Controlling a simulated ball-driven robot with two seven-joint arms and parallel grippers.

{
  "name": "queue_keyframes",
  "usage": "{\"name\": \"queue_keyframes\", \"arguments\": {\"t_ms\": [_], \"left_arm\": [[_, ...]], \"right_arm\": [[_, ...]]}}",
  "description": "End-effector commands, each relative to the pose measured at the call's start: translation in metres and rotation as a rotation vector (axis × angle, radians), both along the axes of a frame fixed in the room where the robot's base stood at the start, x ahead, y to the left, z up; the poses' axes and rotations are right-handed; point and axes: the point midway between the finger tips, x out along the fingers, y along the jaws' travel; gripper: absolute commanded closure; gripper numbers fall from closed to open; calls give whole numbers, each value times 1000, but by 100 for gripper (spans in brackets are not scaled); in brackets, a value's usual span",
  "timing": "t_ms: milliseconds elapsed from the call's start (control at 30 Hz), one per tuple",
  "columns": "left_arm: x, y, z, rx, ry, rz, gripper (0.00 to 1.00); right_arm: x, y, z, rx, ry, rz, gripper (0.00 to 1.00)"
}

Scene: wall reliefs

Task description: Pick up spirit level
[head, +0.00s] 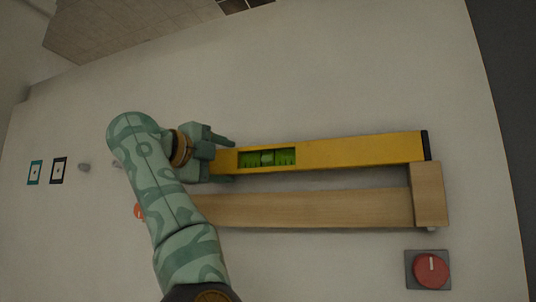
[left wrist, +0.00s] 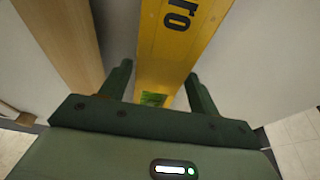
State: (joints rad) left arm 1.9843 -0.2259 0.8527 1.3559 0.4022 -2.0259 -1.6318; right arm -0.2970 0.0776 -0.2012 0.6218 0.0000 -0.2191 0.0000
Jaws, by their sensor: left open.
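The spirit level (head: 360,151) is a long yellow bar with a green vial window and a dark end cap at its right end in the head view. My left gripper (head: 232,161) is at its left end, with one finger on each side of the bar. The left wrist view also shows the yellow level (left wrist: 182,40), with dark lettering, running between the two open fingers (left wrist: 158,82). Gaps show beside the bar there, so the fingers look apart from it. The gripper hides the level's left end in the head view. My right gripper is not in view.
A wooden ledge (head: 310,209) runs alongside the level, with a wooden block (head: 428,194) at its right end. A red knob (head: 431,271) on a grey plate sits at lower right. Two small framed plates (head: 58,170) and a grey peg (head: 84,168) are at the left. The pale wall beyond the level is clear.

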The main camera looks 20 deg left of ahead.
Motion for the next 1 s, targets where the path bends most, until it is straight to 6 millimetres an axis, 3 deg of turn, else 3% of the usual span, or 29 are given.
{"name": "queue_keyframes", "arguments": {"t_ms": [233,367,467,1000], "left_arm": [[1,0,0,0,1,0,38],[1,0,0,0,1,0,72],[0,0,1,-1,-2,0,76],[0,0,13,-1,-2,0,76]], "right_arm": [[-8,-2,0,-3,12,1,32],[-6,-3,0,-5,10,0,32],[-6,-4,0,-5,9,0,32],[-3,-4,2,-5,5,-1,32]]}}
